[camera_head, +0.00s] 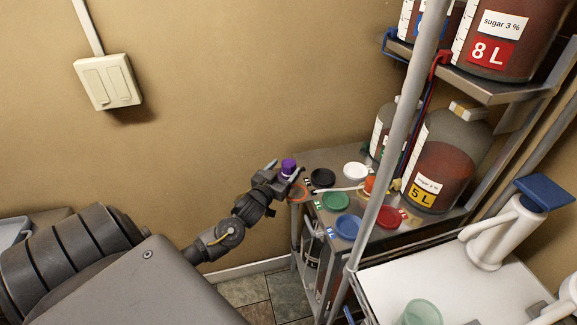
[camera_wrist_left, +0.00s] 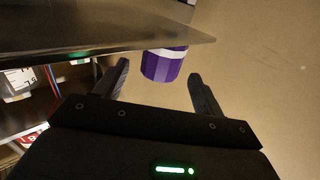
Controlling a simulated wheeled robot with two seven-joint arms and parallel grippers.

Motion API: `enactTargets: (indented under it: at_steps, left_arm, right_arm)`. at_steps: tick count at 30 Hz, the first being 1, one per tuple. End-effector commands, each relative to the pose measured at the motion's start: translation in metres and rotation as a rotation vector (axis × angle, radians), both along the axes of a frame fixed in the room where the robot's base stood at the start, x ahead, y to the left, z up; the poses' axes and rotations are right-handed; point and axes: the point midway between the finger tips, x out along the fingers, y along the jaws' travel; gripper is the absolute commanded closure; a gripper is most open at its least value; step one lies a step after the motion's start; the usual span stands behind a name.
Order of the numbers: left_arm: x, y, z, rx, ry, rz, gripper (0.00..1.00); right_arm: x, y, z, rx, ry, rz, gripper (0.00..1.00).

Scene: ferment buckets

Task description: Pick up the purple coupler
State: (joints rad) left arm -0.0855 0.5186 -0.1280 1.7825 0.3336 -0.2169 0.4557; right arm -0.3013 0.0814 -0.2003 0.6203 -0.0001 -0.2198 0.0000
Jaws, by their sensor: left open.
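The purple coupler (camera_head: 288,166) is a small purple cylinder by the left end of the metal shelf, beside the wall. In the left wrist view the coupler (camera_wrist_left: 164,66) shows faceted purple sides and a pale band near its top, partly cut off by the shelf edge. My left gripper (camera_head: 284,174) is open at the coupler. In the left wrist view its two fingers (camera_wrist_left: 159,74) stand on either side of the coupler, with gaps visible at both sides. My right gripper is not in view.
The metal shelf (camera_head: 318,158) carries black, white, green, blue and red lids (camera_head: 389,216), an orange-topped item (camera_head: 369,185) and a 5 L jar (camera_head: 440,160). A grey post (camera_head: 395,150) rises in front. A white surface with a white dispenser (camera_head: 497,232) stands at right.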

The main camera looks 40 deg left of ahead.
Motion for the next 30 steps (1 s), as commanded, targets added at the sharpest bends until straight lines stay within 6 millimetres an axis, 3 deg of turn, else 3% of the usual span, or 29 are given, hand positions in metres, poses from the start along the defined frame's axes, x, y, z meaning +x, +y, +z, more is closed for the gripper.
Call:
enactTargets:
  at_steps: [4,12,24,30]
  left_arm:
    - [0.015,0.002,0.002,0.000,-0.001,-0.001,0.31]
    - [0.018,0.002,0.000,0.000,-0.001,-0.002,0.31]
    - [0.018,0.003,0.000,0.000,-0.001,-0.001,0.83]
    - [0.018,0.003,0.001,-0.001,-0.002,-0.001,0.83]
  right_arm:
    - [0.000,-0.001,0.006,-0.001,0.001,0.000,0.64]
    - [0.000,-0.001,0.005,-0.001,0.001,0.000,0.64]
    - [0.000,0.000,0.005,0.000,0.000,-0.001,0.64]
    - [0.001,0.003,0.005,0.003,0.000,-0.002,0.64]
